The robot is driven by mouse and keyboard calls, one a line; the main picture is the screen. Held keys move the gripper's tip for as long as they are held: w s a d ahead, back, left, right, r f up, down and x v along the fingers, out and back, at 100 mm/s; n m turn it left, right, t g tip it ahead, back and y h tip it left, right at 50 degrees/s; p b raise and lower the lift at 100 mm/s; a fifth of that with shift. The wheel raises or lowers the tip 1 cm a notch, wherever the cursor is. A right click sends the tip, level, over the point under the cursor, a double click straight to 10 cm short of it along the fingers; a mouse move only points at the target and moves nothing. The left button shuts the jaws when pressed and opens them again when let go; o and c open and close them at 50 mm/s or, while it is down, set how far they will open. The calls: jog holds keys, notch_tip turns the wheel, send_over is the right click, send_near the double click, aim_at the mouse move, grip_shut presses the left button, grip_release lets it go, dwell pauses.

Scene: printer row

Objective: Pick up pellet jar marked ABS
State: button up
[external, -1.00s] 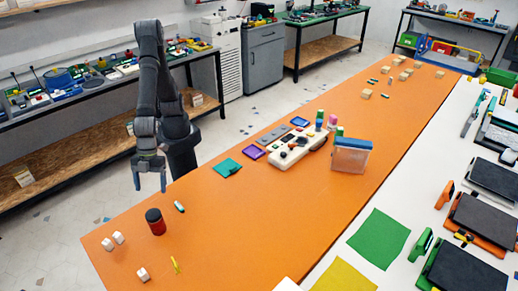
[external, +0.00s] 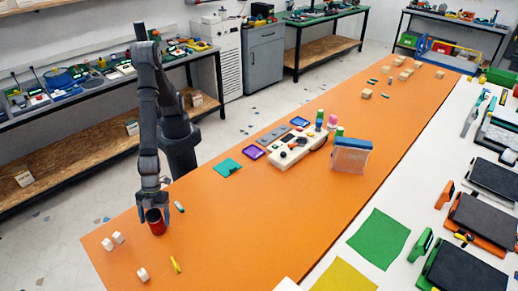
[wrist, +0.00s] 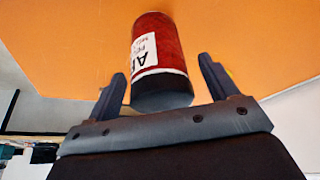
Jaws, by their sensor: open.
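The pellet jar (external: 156,225) is red with a dark top and stands on the orange table near its left front part. In the wrist view the jar (wrist: 160,55) shows a white label with a large "A" and part of another letter; the rest of the label is turned out of sight. My gripper (external: 153,208) is at the jar's top in the external view. In the wrist view my gripper (wrist: 165,85) is open, with one finger on each side of the jar's dark end and a visible gap on both sides.
Several white cubes (external: 142,274) lie left of and in front of the jar. A small yellow piece (external: 176,265) and a small green-and-white piece (external: 179,207) lie nearby. A white control panel (external: 293,150) stands farther back. The orange table (external: 240,240) right of the jar is clear.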

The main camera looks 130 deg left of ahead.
jog(key=shift+x, duration=1.05)
jog(key=c, duration=1.2)
jog(key=shift+o, duration=0.2)
jog(key=shift+r, duration=0.15)
